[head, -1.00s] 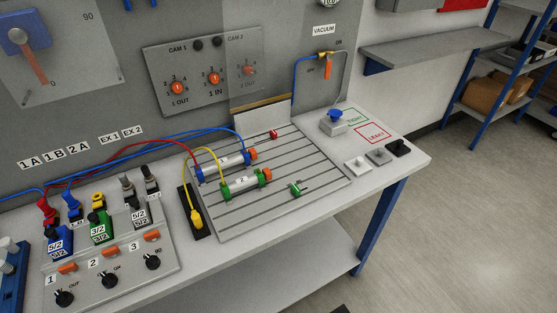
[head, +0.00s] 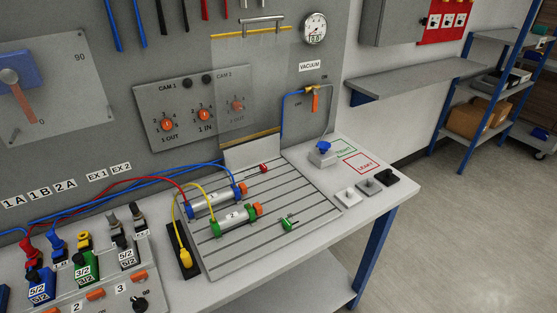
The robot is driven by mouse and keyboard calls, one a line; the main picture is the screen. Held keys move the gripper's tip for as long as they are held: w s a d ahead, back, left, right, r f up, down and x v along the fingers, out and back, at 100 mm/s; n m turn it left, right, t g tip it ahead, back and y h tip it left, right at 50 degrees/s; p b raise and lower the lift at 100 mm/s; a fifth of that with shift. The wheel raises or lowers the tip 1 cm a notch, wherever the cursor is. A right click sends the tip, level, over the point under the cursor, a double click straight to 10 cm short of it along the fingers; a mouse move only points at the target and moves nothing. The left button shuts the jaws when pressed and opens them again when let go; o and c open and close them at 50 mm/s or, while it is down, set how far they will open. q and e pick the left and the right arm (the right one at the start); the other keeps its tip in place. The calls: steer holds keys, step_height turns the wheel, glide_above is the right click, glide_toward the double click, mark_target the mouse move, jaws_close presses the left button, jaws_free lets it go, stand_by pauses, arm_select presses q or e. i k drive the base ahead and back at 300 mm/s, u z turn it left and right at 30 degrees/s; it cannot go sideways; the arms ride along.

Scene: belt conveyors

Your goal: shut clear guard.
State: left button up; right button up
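The clear guard (head: 247,85) is a see-through panel standing upright behind the slotted plate, in front of the grey back panel. It has a yellow strip along its top edge and another along its bottom edge. A metal bar handle (head: 262,22) shows at its top. The guard is raised, not lying over the slotted plate (head: 270,215). Two cylinders, labelled 1 (head: 212,203) and 2 (head: 236,229), lie uncovered on the plate. Neither of my grippers is in view.
A vacuum gauge (head: 314,28) is right of the handle. Valves (head: 87,266) with hoses stand at the lower left. A blue knob (head: 323,148) and small blocks (head: 369,187) sit right of the plate. A grey wall shelf (head: 415,75) juts out at the right.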

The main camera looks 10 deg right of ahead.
mark_target(243, 22)
steer(key=k, duration=0.5)
steer(key=z, duration=1.1)
steer(key=i, duration=0.65)
steer(key=u, duration=1.4)
